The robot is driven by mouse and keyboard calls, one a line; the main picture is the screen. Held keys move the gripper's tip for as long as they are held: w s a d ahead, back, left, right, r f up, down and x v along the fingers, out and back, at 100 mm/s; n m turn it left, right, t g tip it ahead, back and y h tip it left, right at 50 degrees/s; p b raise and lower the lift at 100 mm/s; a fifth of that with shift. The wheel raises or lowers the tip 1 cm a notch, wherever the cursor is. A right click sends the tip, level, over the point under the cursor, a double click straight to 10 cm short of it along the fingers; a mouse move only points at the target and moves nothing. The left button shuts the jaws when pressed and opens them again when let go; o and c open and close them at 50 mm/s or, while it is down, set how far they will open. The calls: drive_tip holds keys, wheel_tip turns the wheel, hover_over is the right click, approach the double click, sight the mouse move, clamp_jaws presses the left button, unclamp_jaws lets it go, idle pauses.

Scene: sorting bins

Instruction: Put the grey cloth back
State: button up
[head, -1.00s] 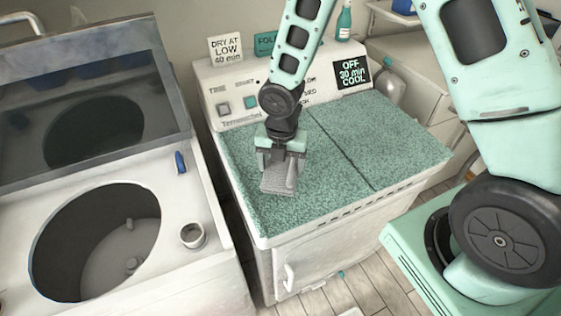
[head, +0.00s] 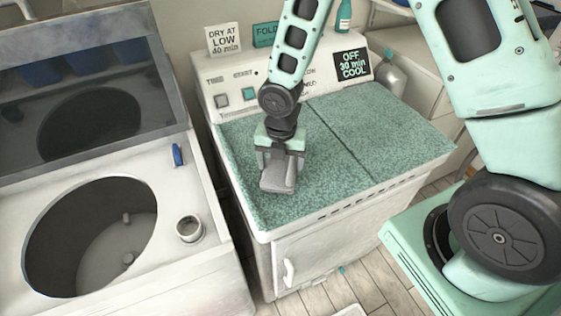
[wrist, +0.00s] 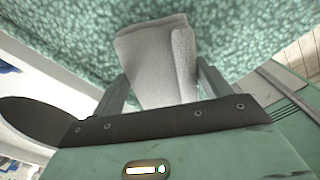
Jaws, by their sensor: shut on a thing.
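The grey cloth (head: 276,181) is a small folded piece at the left part of the speckled green top (head: 350,120) of the dryer. My gripper (head: 281,168) points down and is shut on it. In the wrist view the folded cloth (wrist: 160,65) shows between the two fingers (wrist: 160,88), with its far end sticking out past them over the green surface. I cannot tell whether the cloth touches the surface.
An open washer (head: 190,265) with a round drum hole stands at the left, a small cup (head: 189,229) on its rim. The dryer's control panel (head: 222,80) rises behind, with signs (head: 224,39) and a green bottle (head: 344,18). The green top's right half is bare.

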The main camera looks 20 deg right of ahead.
sight(281, 167)
drive_tip(key=shift+f+b, duration=0.45)
drive_tip(key=shift+f, duration=0.2)
drive_tip(key=o, duration=0.9)
drive_tip(key=shift+r, duration=0.15)
wheel_tip(281, 167, up, 17)
drive_tip(key=shift+r, duration=0.1)
drive_tip(key=s+a+f+m+b, duration=0.1)
drive_tip(key=s+a+m+b, duration=0.1)
drive_tip(key=s+m, duration=0.4)
drive_tip(key=s+a+f+m+b, duration=0.2)
drive_tip(key=s+m+b, duration=0.1)
drive_tip(key=s+m, duration=0.4)
drive_tip(key=s+a+f+m+b, duration=0.1)
drive_tip(key=s+a+m+b, duration=0.1)
drive_tip(key=s+m, duration=0.5)
drive_tip(key=shift+s+a+f+m+y, duration=0.2)
drive_tip(key=shift+s+a+m+y, duration=0.1)
drive_tip(key=shift+m, duration=0.3)
